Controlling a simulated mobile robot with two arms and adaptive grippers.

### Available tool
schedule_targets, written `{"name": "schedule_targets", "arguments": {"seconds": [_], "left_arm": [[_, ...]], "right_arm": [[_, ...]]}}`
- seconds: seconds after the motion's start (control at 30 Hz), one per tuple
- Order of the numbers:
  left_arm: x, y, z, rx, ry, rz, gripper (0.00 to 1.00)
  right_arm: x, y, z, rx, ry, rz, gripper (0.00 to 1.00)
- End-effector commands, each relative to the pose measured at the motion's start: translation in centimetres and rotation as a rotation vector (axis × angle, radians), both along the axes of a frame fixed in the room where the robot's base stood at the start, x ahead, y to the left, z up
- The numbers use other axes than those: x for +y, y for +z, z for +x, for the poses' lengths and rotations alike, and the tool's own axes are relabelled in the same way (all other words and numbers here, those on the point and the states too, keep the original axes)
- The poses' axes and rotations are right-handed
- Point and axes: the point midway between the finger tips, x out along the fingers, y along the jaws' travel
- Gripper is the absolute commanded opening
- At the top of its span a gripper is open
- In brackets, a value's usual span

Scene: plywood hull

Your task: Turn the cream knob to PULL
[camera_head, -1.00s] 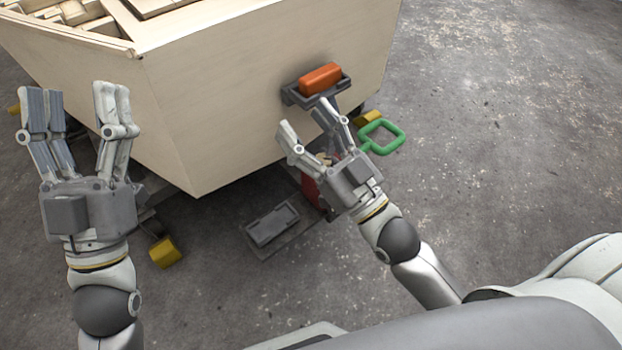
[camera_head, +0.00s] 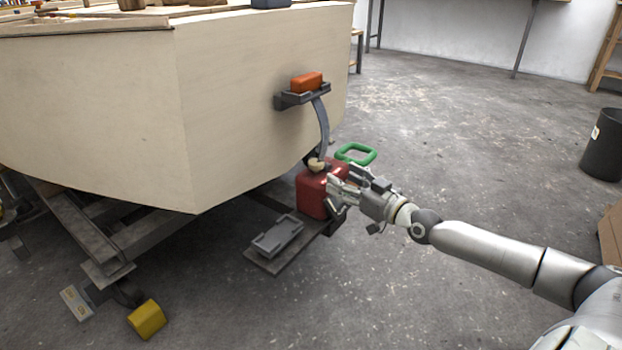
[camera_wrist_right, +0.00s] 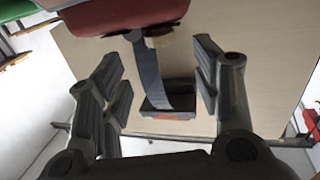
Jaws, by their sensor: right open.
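The cream knob (camera_head: 316,163) sits on top of a red box (camera_head: 312,196) beside the hull's lower corner. A small tan piece (camera_wrist_right: 160,41) by the red box in the right wrist view may be the same knob. No PULL marking can be read. My right gripper (camera_head: 341,182) is at the right side of the red box, just below and right of the knob. Its fingers are spread with nothing between them, as the right wrist view (camera_wrist_right: 160,75) also shows. Whether it touches the box cannot be told. My left gripper is out of view.
A grey curved strip (camera_head: 323,122) runs from near the knob up to a dark bracket (camera_head: 301,97) with an orange block (camera_head: 307,82) on the plywood hull (camera_head: 240,110). A green loop handle (camera_head: 356,154) stands behind. Open floor lies to the right.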

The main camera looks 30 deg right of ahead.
Motion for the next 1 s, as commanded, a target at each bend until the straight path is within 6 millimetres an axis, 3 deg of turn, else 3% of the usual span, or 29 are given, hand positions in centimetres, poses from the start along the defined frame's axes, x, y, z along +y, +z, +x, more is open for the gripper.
{"name": "schedule_targets", "arguments": {"seconds": [1.0], "left_arm": [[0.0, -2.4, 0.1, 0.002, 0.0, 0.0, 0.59]], "right_arm": [[1.8, 0.0, 9.9, 0.0, 0.001, 0.004, 0.58]]}}
